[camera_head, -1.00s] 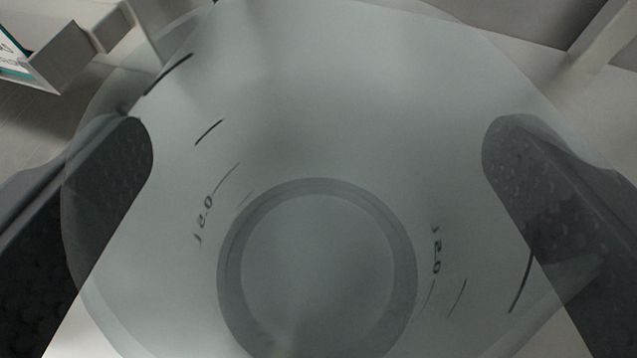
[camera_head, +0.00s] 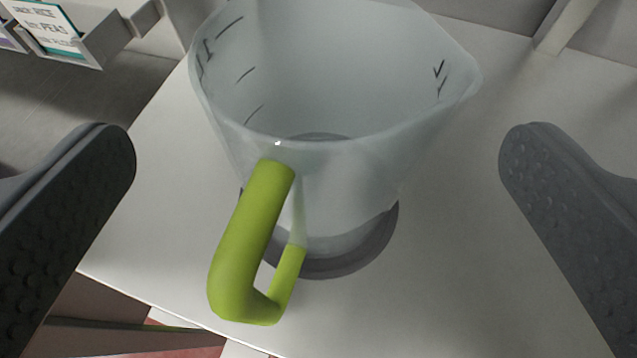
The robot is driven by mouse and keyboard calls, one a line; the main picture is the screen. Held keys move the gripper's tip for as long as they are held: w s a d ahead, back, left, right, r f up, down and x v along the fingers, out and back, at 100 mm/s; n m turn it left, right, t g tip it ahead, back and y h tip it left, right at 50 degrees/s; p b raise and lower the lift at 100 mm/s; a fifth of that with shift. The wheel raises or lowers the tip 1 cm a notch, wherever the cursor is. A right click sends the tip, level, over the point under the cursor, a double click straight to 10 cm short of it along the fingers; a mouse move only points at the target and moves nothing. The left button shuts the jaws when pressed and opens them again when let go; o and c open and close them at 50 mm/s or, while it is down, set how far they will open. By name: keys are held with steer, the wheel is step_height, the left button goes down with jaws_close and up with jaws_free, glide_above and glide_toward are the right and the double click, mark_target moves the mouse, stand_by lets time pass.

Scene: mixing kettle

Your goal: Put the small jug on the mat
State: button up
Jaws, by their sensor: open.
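The small jug (camera_head: 355,185) is translucent, with a pouring lip at the upper right, dark scale marks and a green handle (camera_head: 240,250) pointing toward me. It stands upright in the middle of the view. Around its foot shows a dark grey round patch (camera_head: 345,266), which looks like the mat under the jug; its far side is hidden by the jug. My gripper (camera_head: 318,145) is open, with one dark finger on each side of the jug. Neither finger touches it, and there is a wide gap on both sides.
The jug stands on a pale surface (camera_head: 450,270), clear to the right and with an edge at the lower left. A holder with a label card (camera_head: 45,28) is at the upper left. A pale post (camera_head: 570,22) stands at the upper right.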

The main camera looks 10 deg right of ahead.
steer(key=shift+v, duration=2.5)
steer(key=w+a+r+n+t, duration=0.1)
steer(key=a+r, duration=1)
steer(key=r, duration=0.3)
steer(key=w+a+r, duration=0.2)
steer(key=a+r, duration=0.8)
steer(key=r, duration=0.5)
steer(key=s+a+r+y, duration=0.1)
steer(key=s+a+r, duration=0.2)
steer(key=a+r, duration=0.2)
steer(key=s+a+r+n+t+y, duration=0.1)
steer(key=s+a+r+y, duration=0.1)
steer(key=a+r, duration=0.3)
steer(key=s+a, duration=0.1)
steer(key=a, duration=0.2)
steer(key=shift+s+a+r+n, duration=0.2)
steer(key=shift+a+r+n, duration=0.1)
steer(key=shift+a+r, duration=0.05)
steer(key=shift+w, duration=0.15)
